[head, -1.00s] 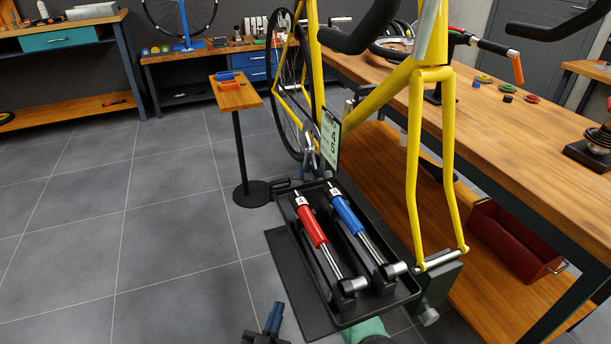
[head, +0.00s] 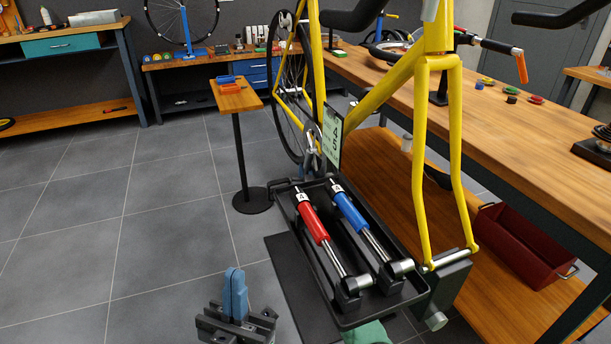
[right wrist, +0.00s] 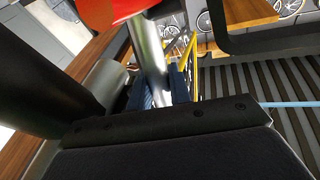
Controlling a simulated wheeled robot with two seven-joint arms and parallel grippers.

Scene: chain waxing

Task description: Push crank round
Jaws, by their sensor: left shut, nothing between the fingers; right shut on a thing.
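A yellow bike frame (head: 380,88) stands right of centre in the head view, with a number plate (head: 332,138) low on it. Grey-blue and metal shapes (head: 312,155) show beside the plate near the crank area; I cannot separate the crank from them. My left gripper (head: 235,292) is at the bottom of the head view, shut and empty, its blue fingers upright above the floor, well apart from the bike. In the right wrist view, my right gripper (right wrist: 158,92) has its blue fingers shut on a bright metal part (right wrist: 148,55). I cannot tell which part it is.
A black tray (head: 412,293) with a red damper (head: 312,222) and a blue damper (head: 349,212) sits in front of the bike. A wooden workbench (head: 500,120) runs along the right. A small stand (head: 238,97) is left of the bike. Open floor lies left.

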